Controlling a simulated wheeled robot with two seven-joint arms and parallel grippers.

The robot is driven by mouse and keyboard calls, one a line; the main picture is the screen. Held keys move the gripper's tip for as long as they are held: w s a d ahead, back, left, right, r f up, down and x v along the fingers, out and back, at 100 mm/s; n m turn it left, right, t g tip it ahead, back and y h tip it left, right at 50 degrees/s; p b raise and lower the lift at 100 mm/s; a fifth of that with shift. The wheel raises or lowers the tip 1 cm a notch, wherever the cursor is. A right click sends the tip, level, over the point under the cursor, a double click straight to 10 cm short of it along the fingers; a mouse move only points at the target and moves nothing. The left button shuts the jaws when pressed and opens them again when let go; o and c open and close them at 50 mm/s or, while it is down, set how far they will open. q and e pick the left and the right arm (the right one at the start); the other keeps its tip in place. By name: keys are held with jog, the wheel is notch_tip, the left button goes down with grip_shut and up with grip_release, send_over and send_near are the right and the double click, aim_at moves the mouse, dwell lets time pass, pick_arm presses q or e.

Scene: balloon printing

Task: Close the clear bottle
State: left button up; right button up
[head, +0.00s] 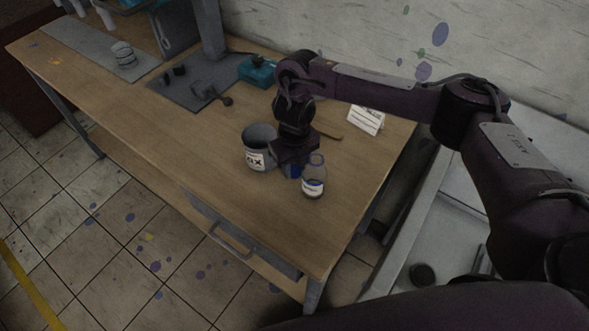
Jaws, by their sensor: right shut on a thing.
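The clear bottle (314,177) stands upright near the right end of the wooden table, with a white and blue label on its front. My right gripper (293,160) reaches down from above, just left of and behind the bottle. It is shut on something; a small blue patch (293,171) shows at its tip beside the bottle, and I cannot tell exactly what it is. The bottle's top is close to the gripper and small in the picture, so its cap is unclear. My left gripper is not in view.
A dark grey container (257,147) with a white label stands just left of my right gripper. A white card (366,120) and a teal box (258,70) stand farther back. A grey mat (196,92) holds small dark parts. The table's (180,150) front left area is clear.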

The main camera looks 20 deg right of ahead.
aim_at(294, 170)
jog(key=shift+c, duration=0.4)
jog(key=shift+r, duration=0.5)
notch_tip(294, 170, up, 19)
jog(key=p, duration=0.2)
